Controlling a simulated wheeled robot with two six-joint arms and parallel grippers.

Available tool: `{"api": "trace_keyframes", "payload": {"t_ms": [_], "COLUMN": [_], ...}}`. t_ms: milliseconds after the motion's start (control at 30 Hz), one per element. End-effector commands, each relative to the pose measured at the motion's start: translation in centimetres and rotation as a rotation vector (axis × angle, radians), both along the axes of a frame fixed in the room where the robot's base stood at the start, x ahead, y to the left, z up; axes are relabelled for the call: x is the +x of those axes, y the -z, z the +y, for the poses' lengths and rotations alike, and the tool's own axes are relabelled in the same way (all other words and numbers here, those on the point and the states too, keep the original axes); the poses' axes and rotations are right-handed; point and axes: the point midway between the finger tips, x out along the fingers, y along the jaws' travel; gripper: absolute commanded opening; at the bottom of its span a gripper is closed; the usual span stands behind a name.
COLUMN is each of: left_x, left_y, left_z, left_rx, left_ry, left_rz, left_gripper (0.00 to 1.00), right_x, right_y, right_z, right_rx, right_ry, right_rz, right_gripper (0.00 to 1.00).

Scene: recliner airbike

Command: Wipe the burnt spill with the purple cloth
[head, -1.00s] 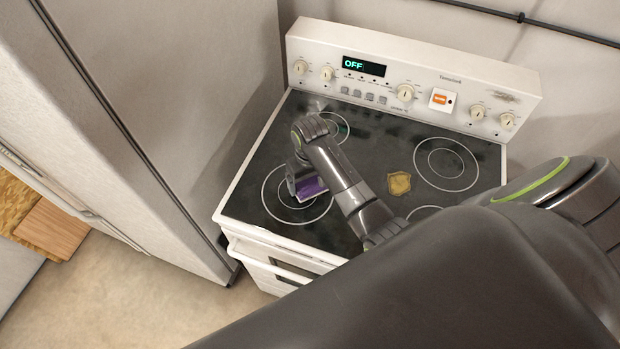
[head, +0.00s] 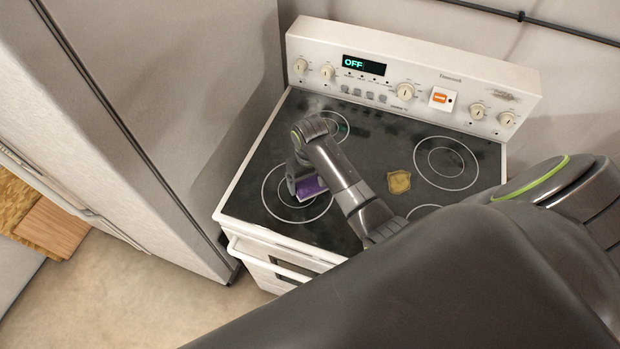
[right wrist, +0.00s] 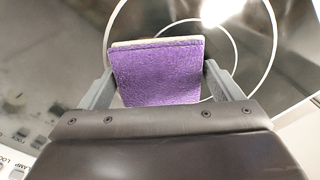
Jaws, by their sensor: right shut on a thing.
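My right gripper (head: 304,184) is over the front left burner ring of the stove. It is shut on the purple cloth (head: 311,187), a small pad that shows just beside the fingers. In the right wrist view the cloth (right wrist: 160,75) spans between the two fingers, with a pale layer along its far edge. I cannot tell whether it touches the cooktop. The burnt spill (head: 399,182), a yellow-brown patch, lies on the black cooktop right of my forearm, apart from the cloth. My left gripper is not in view.
The white stove (head: 236,208) has a raised back panel (head: 420,75) with knobs and a display reading OFF. A tall pale cabinet or fridge (head: 150,120) stands close on the left. The back right burner area (head: 446,163) is clear.

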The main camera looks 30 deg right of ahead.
Motion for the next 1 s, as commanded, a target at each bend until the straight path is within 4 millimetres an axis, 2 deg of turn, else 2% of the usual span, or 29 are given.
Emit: {"api": "trace_keyframes", "payload": {"t_ms": [500, 1000], "left_x": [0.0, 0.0], "left_y": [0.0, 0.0], "left_z": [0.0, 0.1], "left_rx": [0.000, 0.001], "left_ry": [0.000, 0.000], "left_rz": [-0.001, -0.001], "left_gripper": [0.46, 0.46], "right_x": [-0.5, -0.4], "right_y": [0.1, -0.1], "right_z": [1.6, -0.5], "right_rx": [0.001, 0.000], "right_ry": [0.000, 0.000], "right_rz": [0.003, 0.002], "right_gripper": [0.68, 0.68]}}
